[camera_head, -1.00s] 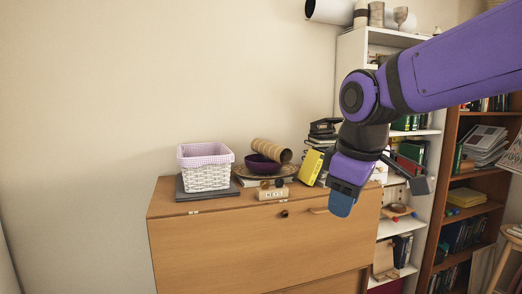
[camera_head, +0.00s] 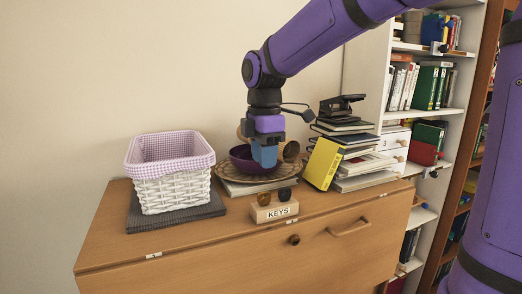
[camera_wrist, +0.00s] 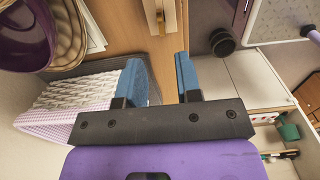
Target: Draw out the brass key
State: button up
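A small wooden block labelled KEYS (camera_head: 274,212) stands near the front edge of the bureau top, with a brown round piece (camera_head: 264,199) and a black round piece (camera_head: 284,194) on it. I cannot tell whether either is the brass key. A dark round knob or key head (camera_head: 293,240) sits on the bureau front below the block. My gripper (camera_head: 265,157) hangs above the block, in front of the purple bowl, pointing down. In the wrist view its blue fingers (camera_wrist: 158,78) are apart with nothing between them; a wooden piece (camera_wrist: 161,18) shows beyond them.
On the bureau top (camera_head: 190,236) are a white basket (camera_head: 172,190) on a dark flat item, the purple bowl (camera_head: 240,162) on a woven tray, and stacked books with a leaning yellow book (camera_head: 322,163). A handle (camera_head: 349,228) juts from the bureau front. Bookshelves stand right.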

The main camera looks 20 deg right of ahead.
aim_at(264, 192)
jog(key=shift+s+f, duration=0.1)
jog(key=shift+f, duration=4.3)
grip_shut()
jog(key=shift+r, duration=0.15)
jog(key=shift+r, duration=2.8)
